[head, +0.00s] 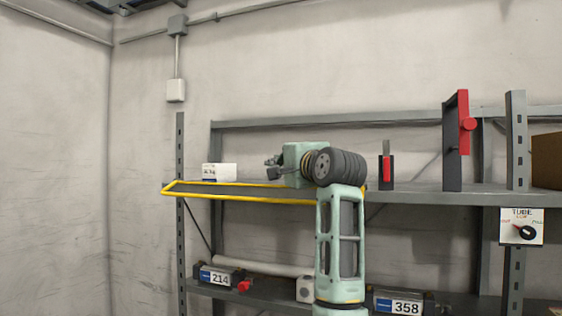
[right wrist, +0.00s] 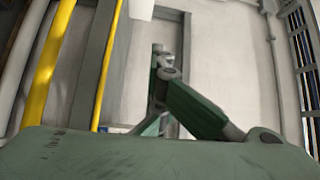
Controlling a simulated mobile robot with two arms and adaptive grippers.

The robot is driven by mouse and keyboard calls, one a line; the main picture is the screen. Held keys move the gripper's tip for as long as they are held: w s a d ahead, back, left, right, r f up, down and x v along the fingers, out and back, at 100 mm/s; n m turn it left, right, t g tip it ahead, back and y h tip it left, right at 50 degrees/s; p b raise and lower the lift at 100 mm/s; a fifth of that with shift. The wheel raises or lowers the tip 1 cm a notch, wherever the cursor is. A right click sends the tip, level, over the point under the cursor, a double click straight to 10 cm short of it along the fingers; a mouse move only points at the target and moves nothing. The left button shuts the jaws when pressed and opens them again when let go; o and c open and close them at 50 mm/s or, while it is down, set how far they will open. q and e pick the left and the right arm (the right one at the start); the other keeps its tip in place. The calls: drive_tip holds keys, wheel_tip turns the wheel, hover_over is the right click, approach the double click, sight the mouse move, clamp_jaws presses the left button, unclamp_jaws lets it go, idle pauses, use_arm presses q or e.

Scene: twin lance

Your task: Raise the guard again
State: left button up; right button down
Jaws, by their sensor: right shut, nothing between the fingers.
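A yellow-edged frame (head: 235,197), which looks like the guard, lies about flat at the left end of the upper shelf and juts past its left end. Its yellow bars (right wrist: 48,68) also run up the left of the right wrist view. My right gripper (head: 272,167) is shut and empty. In the head view it appears over the frame's far side, pointing left; I cannot tell whether it touches. My right arm hides the frame's right end. My left gripper is out of view.
A white box (head: 219,172) stands behind the frame, left of my gripper. A red-handled lever (head: 387,168) and a taller red lever (head: 464,122) stand on the shelf (head: 425,193) to the right. A dial panel (head: 522,226) hangs below.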

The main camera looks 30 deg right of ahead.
drive_tip(key=c, duration=1.8)
unclamp_jaws()
drive_tip(key=shift+c, duration=0.2)
drive_tip(key=shift+s, duration=0.1)
drive_tip(key=s+a, duration=0.1)
drive_tip(key=s, duration=1)
drive_tip(key=shift+s+a+f, duration=0.15)
drive_tip(key=shift+s+f, duration=0.25)
drive_tip(key=shift+f, duration=0.05)
